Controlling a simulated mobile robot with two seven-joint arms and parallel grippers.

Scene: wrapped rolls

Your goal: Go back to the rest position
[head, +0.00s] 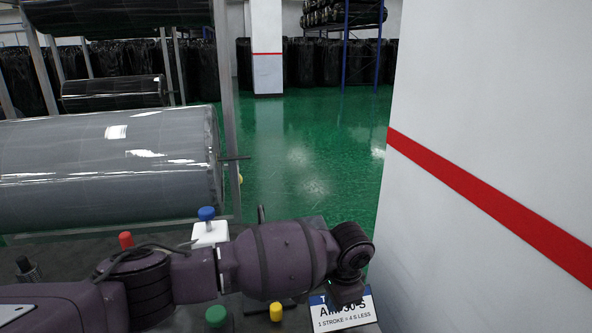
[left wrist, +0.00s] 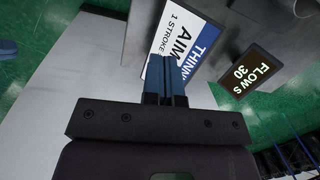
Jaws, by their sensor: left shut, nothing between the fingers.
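My left arm reaches in from the left across the head view, and its gripper (head: 346,292) hangs at the right end, just over a white sign (head: 342,314) reading "AIM 30 S, 1 stroke = 4 s less". In the left wrist view my left gripper's blue fingers (left wrist: 164,66) are together and empty. They cover part of the sign (left wrist: 186,32); I cannot tell whether they touch it. My right gripper is in neither view.
A dark display (left wrist: 252,69) reads "FLOW S 30". Around my arm are a blue knob (head: 206,213) on a white box, a red knob (head: 126,240), a green knob (head: 216,315) and a yellow knob (head: 276,311). A wrapped roll (head: 110,170) lies behind. A white wall (head: 490,100) stands close on the right.

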